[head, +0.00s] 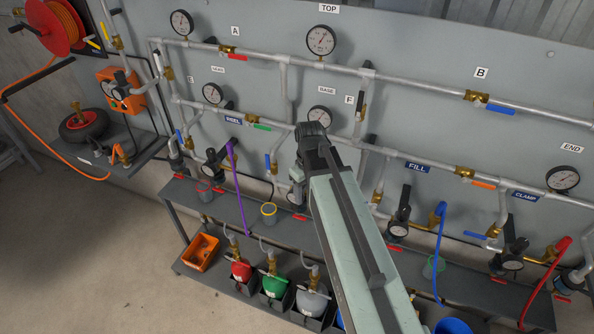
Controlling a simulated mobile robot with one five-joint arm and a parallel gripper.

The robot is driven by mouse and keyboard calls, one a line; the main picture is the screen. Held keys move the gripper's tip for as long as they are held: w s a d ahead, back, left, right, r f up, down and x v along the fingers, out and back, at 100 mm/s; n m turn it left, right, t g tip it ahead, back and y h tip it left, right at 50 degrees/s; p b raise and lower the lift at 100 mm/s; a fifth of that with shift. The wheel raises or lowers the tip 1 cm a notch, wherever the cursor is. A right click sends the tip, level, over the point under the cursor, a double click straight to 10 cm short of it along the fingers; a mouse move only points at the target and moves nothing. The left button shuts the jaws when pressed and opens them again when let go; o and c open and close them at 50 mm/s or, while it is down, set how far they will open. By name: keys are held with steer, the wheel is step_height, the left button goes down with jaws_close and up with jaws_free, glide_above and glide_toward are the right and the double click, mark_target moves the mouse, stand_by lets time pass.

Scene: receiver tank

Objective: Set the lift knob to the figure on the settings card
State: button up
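No label reading LIFT and no settings card can be made out. Several regulators with dark knobs and small gauges hang from the lower pipe. One regulator (297,198) is partly hidden behind my arm and its label does not show. Another regulator (213,168) is below the REEL label (233,120). A third regulator (398,218) is below the FILL label (417,167), and a further one (510,258) is near the CLAMP label (525,196). My arm rises from the bottom right to a dark joint in the middle; the gripper's fingers do not show.
Pipes with coloured valve levers and round gauges, such as the TOP gauge (321,41), cover the grey panel. A shelf (270,226) holds cups and hoses below, with red, green and grey vessels under it. An orange bin (201,252) is at left. The left floor is open.

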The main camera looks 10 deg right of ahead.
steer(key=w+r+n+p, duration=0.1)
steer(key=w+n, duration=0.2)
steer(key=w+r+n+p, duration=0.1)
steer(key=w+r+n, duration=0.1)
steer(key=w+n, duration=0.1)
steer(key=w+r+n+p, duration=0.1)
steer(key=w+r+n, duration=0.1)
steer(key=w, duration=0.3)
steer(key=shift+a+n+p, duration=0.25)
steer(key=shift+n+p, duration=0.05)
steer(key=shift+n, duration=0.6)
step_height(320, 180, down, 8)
steer(key=b, duration=0.8)
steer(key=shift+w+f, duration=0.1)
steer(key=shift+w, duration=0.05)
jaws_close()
